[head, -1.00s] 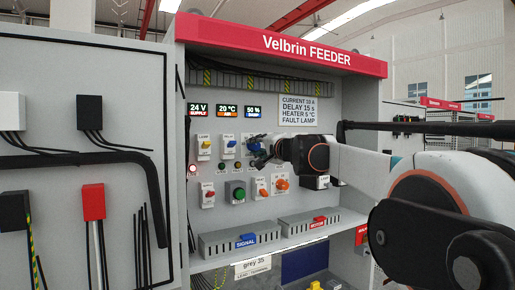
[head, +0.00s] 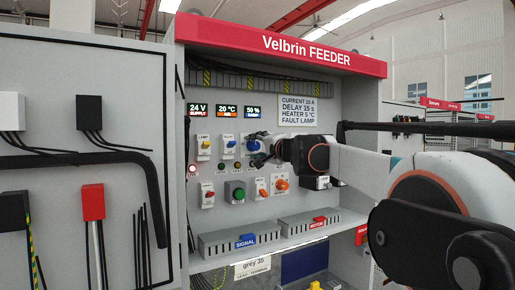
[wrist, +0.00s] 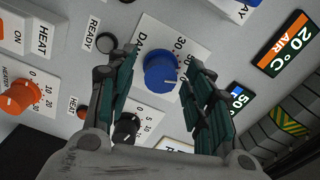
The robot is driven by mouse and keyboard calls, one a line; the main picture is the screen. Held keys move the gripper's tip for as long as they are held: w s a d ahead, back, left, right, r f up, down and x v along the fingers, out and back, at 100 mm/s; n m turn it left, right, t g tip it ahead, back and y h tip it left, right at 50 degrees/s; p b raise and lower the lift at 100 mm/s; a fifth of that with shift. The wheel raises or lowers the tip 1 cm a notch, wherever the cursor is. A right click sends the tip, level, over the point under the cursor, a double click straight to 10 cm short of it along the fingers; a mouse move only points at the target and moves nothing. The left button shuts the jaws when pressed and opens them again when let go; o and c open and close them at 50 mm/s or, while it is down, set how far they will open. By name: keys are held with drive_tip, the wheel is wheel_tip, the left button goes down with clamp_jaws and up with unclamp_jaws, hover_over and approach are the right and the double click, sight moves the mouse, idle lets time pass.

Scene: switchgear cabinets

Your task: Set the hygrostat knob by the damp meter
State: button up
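The hygrostat knob (wrist: 160,70) is blue and round, on a white plate whose label starts "DA", with a scale including 30. It also shows in the head view (head: 253,146), partly behind the fingers. My gripper (wrist: 162,60) is open, with one dark green finger on each side of the knob and gaps still visible; I cannot tell how deep the fingertips reach.
An orange heater knob (wrist: 20,97) and a black knob (wrist: 126,129) sit close by in the wrist view. The air meter (wrist: 291,44) reads 20 °C. A note plate (head: 298,110) lists current, delay, heater and fault lamp. Cable ducts run below the controls.

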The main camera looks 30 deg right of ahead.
drive_tip(key=shift+s, duration=0.1)
drive_tip(key=s, duration=0.7)
drive_tip(key=shift+s, duration=0.15)
drive_tip(key=shift+d, duration=0.15)
